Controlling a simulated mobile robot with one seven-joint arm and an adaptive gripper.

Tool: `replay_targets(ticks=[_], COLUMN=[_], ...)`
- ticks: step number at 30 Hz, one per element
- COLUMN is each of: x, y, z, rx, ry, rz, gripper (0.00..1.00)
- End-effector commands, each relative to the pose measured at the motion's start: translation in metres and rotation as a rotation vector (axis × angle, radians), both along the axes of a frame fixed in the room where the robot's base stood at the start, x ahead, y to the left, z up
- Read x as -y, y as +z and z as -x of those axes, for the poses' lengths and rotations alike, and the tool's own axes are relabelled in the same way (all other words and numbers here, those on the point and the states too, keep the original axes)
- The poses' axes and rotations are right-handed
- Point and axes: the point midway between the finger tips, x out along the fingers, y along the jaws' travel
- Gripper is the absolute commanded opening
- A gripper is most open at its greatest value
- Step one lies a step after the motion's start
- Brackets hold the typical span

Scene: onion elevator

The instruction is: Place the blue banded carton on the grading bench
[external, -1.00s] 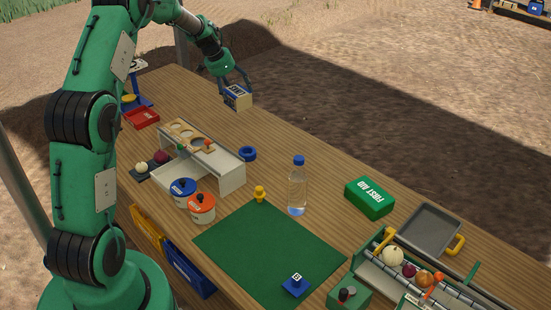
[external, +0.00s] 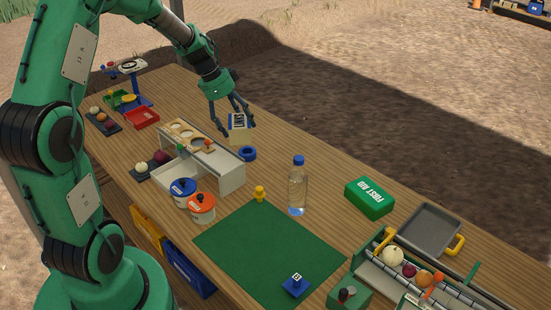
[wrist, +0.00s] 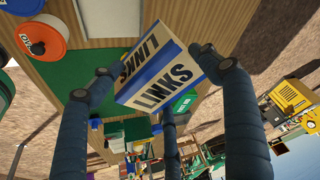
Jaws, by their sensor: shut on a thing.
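The blue banded carton (external: 238,132), cream with a blue band and dark lettering, is held between the fingers of my gripper (external: 232,121). In the wrist view the carton (wrist: 168,72) reads "LINKS" on two faces and sits tilted between the dark fingers. My gripper is shut on it, above the wooden bench (external: 325,178) near its far edge, close to the blue ring (external: 248,153). Whether the carton touches the bench cannot be told for sure; it looks raised.
A sizing stand with holes (external: 230,171) is just left of the carton. A water bottle (external: 298,188), green mat (external: 265,245), first aid box (external: 369,197) and grey tray (external: 430,230) lie to the right. Two lidded tubs (external: 201,208) stand in front. Bare wood lies between ring and bottle.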

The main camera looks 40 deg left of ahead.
Motion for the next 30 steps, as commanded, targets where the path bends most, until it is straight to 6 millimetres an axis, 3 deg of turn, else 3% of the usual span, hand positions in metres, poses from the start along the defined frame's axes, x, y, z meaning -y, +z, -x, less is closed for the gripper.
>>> replay_targets(ticks=[15, 30], x=[0.094, 0.172], y=[-0.004, -0.021], z=[0.102, 0.209], rx=[0.000, 0.000], ry=[-0.291, -0.570], rz=[-0.001, -0.003], gripper=[0.40, 0.40])
